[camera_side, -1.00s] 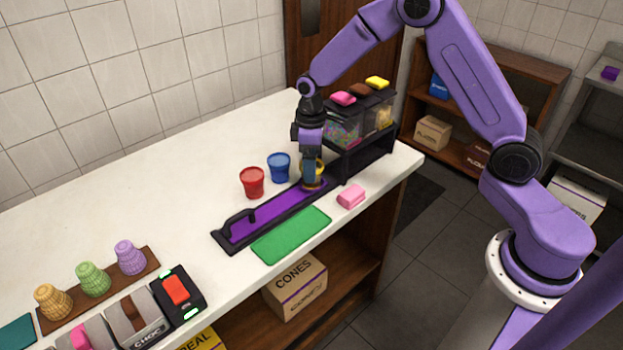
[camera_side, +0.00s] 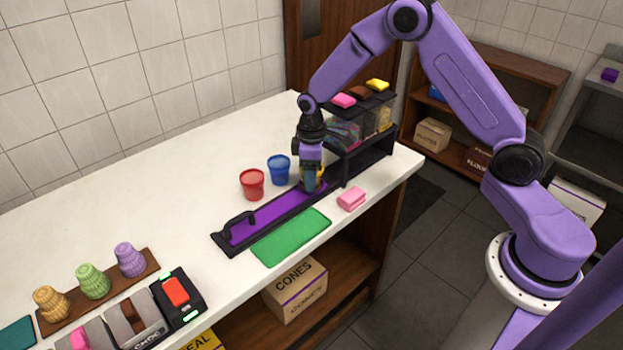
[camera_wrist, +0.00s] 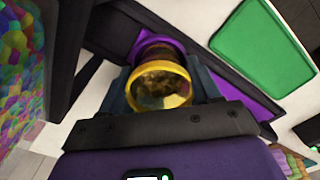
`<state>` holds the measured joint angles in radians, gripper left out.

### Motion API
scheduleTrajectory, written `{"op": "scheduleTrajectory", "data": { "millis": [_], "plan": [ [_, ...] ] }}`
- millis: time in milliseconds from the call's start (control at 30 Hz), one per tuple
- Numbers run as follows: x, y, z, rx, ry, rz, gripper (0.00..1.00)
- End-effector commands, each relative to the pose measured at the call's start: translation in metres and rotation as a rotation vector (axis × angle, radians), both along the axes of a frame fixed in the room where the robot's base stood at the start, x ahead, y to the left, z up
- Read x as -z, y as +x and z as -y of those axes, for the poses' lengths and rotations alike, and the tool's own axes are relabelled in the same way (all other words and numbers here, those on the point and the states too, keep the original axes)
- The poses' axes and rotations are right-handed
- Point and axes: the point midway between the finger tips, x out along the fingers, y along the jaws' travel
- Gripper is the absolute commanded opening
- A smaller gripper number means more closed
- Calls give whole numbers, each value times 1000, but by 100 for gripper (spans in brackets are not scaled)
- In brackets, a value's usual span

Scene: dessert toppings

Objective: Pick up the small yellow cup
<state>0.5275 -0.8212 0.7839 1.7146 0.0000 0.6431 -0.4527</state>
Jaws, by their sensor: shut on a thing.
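The small yellow cup (camera_wrist: 160,85) sits between the two fingers of my gripper (camera_wrist: 165,88) in the wrist view, its round rim facing the camera. Something brownish and mottled shows inside it. In the side view my gripper (camera_side: 311,183) points down at the far end of the purple tray, shut on the cup. Only a yellow sliver of the cup (camera_side: 321,172) shows there beside the fingers. I cannot tell whether its base touches the tray.
A red cup (camera_side: 252,184) and a blue cup (camera_side: 279,169) stand left of my gripper. The black-rimmed purple tray (camera_side: 262,222) lies below, by a green mat (camera_side: 291,237) and pink block (camera_side: 351,199). A topping dispenser rack (camera_side: 368,154) stands close at right.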

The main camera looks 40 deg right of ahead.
Motion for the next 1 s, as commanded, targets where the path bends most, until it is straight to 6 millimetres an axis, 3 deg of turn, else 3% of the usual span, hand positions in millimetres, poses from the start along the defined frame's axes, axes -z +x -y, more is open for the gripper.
{"op": "scheduleTrajectory", "data": {
  "millis": [267, 467, 1000],
  "plan": [
    [-10, 1, 0, 0, 1, 3, 28],
    [-35, 0, 0, 0, 1, 4, 27],
    [-100, -68, 6, -1, 1, 2, 27]
  ]
}}
